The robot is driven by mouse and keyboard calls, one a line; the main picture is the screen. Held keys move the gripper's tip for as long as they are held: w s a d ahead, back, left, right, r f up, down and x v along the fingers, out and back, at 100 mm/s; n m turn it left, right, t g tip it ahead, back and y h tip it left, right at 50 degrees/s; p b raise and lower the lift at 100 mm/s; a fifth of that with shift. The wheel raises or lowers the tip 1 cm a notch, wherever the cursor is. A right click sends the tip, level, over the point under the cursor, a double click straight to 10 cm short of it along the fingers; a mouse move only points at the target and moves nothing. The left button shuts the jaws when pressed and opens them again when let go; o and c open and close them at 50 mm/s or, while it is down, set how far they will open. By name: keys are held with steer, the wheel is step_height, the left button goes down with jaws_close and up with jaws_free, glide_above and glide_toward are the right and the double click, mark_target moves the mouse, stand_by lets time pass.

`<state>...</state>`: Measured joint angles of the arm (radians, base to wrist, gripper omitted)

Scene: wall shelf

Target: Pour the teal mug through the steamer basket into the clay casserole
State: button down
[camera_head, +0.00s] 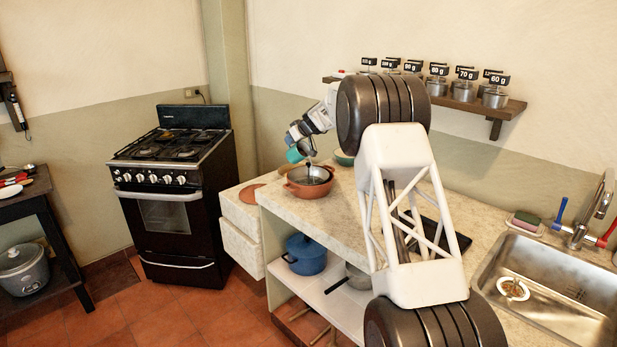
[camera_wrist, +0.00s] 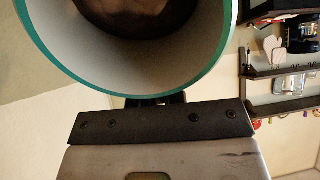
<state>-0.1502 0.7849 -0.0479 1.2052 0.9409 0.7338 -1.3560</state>
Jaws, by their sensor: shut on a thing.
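The teal mug (camera_head: 294,155) is in my gripper (camera_head: 301,141), above the clay casserole (camera_head: 297,190) on the counter. The mug is tilted, and a thin dark streak shows below it, over the steamer basket (camera_head: 316,174). The basket sits in the casserole's mouth. In the wrist view the mug (camera_wrist: 222,50) fills the top, with a teal rim, pale inside and dark brown contents. My gripper (camera_wrist: 158,101) is shut on the mug there; the fingertips are mostly hidden behind it. The casserole's inside is hidden.
A greenish bowl (camera_head: 344,158) stands just behind the casserole. A terracotta disc (camera_head: 251,193) lies to its left. A wall shelf (camera_head: 470,104) holds several labelled canisters. The sink (camera_head: 560,290) is at the right, and the stove (camera_head: 175,190) stands left of the counter.

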steer(key=shift+s+d+r+t+y, duration=0.3)
steer(key=shift+r+t+y, duration=0.2)
steer(key=shift+r+y, duration=0.1)
stand_by(1.3)
steer(key=shift+d+r+y, duration=0.2)
steer(key=shift+y, duration=0.1)
steer(key=shift+s+d+r+t+y, duration=0.2)
steer(key=shift+r+t+y, duration=0.1)
steer(key=shift+t, duration=0.1)
steer(key=shift+s+d+r, duration=0.1)
steer(key=shift+d, duration=0.05)
steer(key=shift+s+d+r+t+y, duration=0.1)
steer(key=shift+s+r+t+y, duration=0.1)
steer(key=shift+t+y, duration=0.25)
steer(key=shift+s+d+r+t+y, duration=0.35)
steer(key=shift+d+t+y, duration=0.1)
steer(key=shift+d+y, duration=0.15)
steer(key=shift+s+d+r+t+y, duration=0.3)
steer(key=shift+d+t+y, duration=0.15)
steer(key=shift+y, duration=0.2)
steer(key=shift+s+r, duration=0.1)
steer(key=shift+r, duration=0.05)
steer(key=shift+s+d+r+t+y+p, duration=0.15)
steer(key=shift+s+d+t+y, duration=0.5)
steer(key=shift+d+y, duration=0.25)
steer(key=shift+s+d+r+t+y+p, duration=0.15)
steer(key=shift+s+d+t+y, duration=0.35)
steer(key=shift+d+t+y, duration=0.4)
stand_by(1.6)
